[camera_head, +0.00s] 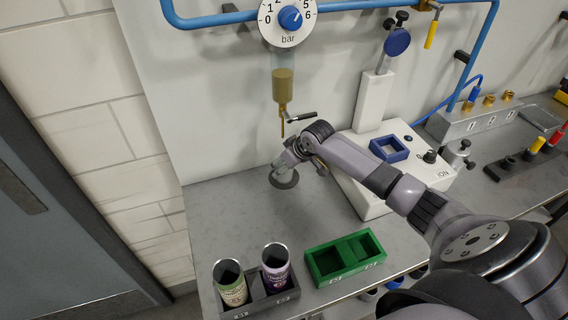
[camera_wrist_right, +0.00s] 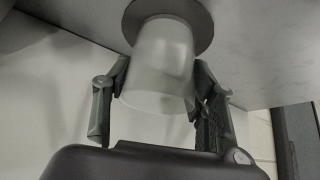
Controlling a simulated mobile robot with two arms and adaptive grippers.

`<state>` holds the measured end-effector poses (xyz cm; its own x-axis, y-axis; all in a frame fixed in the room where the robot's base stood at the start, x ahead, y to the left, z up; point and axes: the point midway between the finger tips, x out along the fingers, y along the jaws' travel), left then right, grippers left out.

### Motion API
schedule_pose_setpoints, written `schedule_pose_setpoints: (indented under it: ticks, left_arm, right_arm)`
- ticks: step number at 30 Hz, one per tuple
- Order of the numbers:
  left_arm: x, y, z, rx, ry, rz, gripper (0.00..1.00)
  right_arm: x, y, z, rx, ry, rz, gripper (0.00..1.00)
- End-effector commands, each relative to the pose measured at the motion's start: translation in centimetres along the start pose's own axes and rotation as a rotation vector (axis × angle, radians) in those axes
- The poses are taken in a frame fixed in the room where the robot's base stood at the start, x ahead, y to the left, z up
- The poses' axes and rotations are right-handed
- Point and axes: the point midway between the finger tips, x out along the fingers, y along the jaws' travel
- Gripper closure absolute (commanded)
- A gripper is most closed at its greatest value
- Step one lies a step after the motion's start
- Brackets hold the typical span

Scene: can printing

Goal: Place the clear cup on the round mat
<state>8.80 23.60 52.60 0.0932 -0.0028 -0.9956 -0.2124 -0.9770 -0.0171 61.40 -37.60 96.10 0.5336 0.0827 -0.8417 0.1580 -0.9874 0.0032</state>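The clear cup (camera_wrist_right: 160,68) is between the fingers of my right gripper (camera_wrist_right: 161,80), which bear against its sides. In the wrist view the cup's base end overlaps the dark round mat (camera_wrist_right: 200,14); I cannot tell whether it rests on it or hangs just above. In the head view the mat (camera_head: 285,183) lies on the grey bench below the brown-filled dispenser. My right gripper (camera_head: 280,170) is over it there and mostly hides the cup. My left gripper is not in view.
The dispenser nozzle (camera_head: 282,122) and its black lever (camera_head: 302,116) are just above my gripper. A white device (camera_head: 390,165) stands to the right. A green tray (camera_head: 345,258) and a dark holder with two cans (camera_head: 262,300) are at the front. The bench left of the mat is clear.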

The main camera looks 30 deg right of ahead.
Motion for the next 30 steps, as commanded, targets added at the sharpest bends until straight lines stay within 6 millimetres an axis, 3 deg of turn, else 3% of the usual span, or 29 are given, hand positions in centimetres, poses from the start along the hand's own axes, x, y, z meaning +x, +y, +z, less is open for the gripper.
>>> schedule_pose_setpoints:
  ticks: [6, 18, 23, 30]
  left_arm:
    - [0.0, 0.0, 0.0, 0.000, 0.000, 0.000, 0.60]
    - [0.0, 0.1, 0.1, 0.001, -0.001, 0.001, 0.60]
    - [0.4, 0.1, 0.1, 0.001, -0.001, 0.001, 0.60]
    - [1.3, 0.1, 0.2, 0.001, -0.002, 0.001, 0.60]
  right_arm:
    - [0.0, 0.0, 0.0, 0.000, 0.000, 0.000, 0.31]
    - [-0.6, 0.1, -0.2, -0.001, 0.001, 0.001, 0.31]
    - [-2.7, 0.1, -0.1, -0.002, 0.002, 0.001, 0.31]
    - [-7.7, 0.1, -0.1, -0.003, 0.002, 0.003, 0.31]
